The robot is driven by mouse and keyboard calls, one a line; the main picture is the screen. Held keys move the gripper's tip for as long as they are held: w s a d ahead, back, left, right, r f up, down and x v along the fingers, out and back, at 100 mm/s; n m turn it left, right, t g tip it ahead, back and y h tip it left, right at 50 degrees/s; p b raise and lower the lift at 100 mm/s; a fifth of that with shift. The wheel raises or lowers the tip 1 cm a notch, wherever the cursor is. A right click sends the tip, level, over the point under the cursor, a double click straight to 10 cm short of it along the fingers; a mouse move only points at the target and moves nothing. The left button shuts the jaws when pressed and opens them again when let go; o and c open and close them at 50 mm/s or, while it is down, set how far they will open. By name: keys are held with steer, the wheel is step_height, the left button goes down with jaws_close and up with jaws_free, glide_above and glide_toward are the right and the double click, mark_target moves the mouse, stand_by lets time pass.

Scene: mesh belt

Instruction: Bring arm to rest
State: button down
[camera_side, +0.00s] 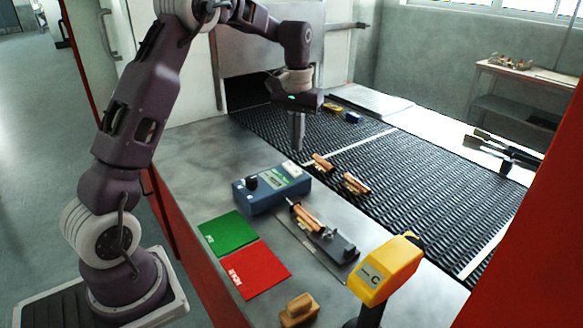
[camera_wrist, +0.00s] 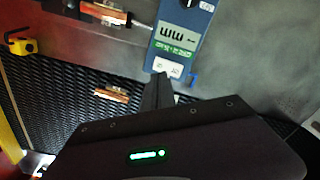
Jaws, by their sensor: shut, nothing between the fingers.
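My gripper (camera_side: 297,148) points straight down over the near edge of the black mesh belt (camera_side: 420,175), behind the blue meter box. Its fingers are together and hold nothing. In the wrist view the shut fingers (camera_wrist: 158,90) reach toward the end of the blue meter box (camera_wrist: 180,38); I cannot tell their exact height above the surface. My arm stands at the left and arches over to the belt.
The blue box (camera_side: 270,190) sits on the metal table beside green (camera_side: 228,232) and red (camera_side: 255,270) mats. A copper part lies in a dark fixture (camera_side: 335,245). Copper parts (camera_side: 356,184) lie on the belt. A yellow device (camera_side: 385,270) stands in front.

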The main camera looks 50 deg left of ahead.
steer(key=shift+r, duration=0.4)
steer(key=s+d+r+m+t, duration=0.2)
steer(key=s+d+r, duration=0.7)
steer(key=s+r, duration=0.1)
steer(key=s+d+f+m+t, duration=0.1)
steer(key=s+d, duration=0.3)
steer(key=s, duration=0.5)
steer(key=s+d+f+m+t, duration=0.1)
steer(key=s+d+m+t, duration=0.1)
steer(key=s, duration=0.7)
steer(key=shift+s+d+f+m+t, duration=0.35)
steer(key=shift+d+m, duration=0.15)
steer(key=shift+d, duration=0.5)
